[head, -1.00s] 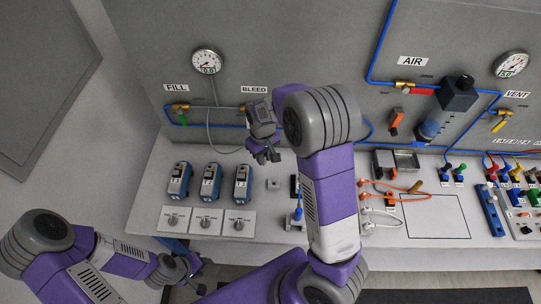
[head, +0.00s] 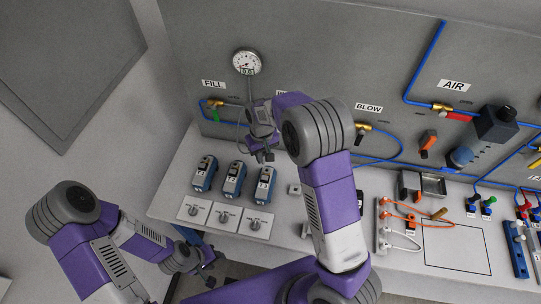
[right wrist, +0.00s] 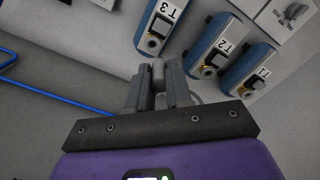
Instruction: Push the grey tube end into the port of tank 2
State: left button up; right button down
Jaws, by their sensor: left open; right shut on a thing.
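The blue-and-grey tanks T1 (head: 205,173), T2 (head: 233,181) and T3 (head: 264,185) stand in a row on the bench. My right gripper (head: 263,157) is just behind T3, below the panel. In the right wrist view my right gripper (right wrist: 158,88) is shut on the grey tube end (right wrist: 158,71), whose tip shows between the fingers. That view also shows T3 (right wrist: 158,28), T2 (right wrist: 217,48) and T1 (right wrist: 250,68). The port of tank 2 (right wrist: 209,72) is right of the tube end and apart from it. My left gripper (head: 208,262) is open near the bench's front edge.
The panel (head: 300,55) with gauge (head: 247,62), FILL valve (head: 213,104) and blue tubing rises behind the tanks. Dial plates (head: 226,217) lie in front of them. An orange-cabled strip (head: 382,222) and metal tray (head: 422,184) are to the right.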

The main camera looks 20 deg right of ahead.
jog(key=p, duration=0.2)
send_near(235, 166)
jog(key=shift+w+d+r, duration=0.1)
jog(key=shift+w+r, duration=0.25)
dwell(0.4)
dwell(0.4)
jog(key=shift+f+b, duration=1.7)
jog(key=shift+f, duration=0.5)
jog(key=shift+f+b, duration=1.1)
jog(key=shift+f, duration=0.2)
dwell(1.5)
jog(key=c, duration=0.5)
grip_release()
jog(key=shift+c, duration=0.2)
jog(key=shift+r, duration=0.15)
